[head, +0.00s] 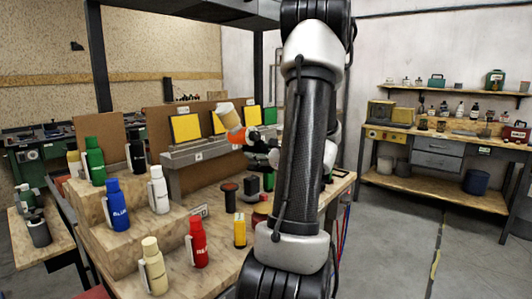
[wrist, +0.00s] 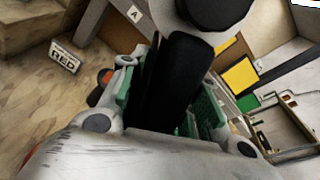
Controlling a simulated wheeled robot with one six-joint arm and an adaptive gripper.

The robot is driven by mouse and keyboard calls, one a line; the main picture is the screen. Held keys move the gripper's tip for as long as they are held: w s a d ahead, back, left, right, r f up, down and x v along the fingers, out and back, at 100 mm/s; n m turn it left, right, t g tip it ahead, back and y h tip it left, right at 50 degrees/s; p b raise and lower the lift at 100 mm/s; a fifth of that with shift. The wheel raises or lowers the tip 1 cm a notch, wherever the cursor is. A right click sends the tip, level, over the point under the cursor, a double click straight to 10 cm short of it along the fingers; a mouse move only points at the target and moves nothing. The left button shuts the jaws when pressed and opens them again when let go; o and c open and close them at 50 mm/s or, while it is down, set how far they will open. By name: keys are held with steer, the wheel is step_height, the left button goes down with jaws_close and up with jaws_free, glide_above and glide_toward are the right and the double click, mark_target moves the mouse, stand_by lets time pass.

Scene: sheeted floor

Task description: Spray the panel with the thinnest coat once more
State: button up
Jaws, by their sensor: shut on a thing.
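My gripper (head: 259,143) is shut on a spray tool, whose black handle (wrist: 175,85) stands between the green-padded fingers (wrist: 165,100) in the wrist view. In the head view the tool's cream cup (head: 228,115) and an orange part (head: 237,137) stick out left of my gripper, in front of the panel row. A yellow panel (head: 186,128) stands at the left of the grey ledge. Another yellow panel (head: 254,114) and a green panel (head: 269,115) stand to the right; a further panel is partly hidden behind the cup. I cannot tell coat thickness.

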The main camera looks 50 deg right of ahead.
steer(key=s+a, duration=0.1)
steer(key=a, duration=1.3)
steer(key=shift+a, duration=0.35)
steer(key=shift+s, duration=0.1)
steer(key=shift+c, duration=0.5)
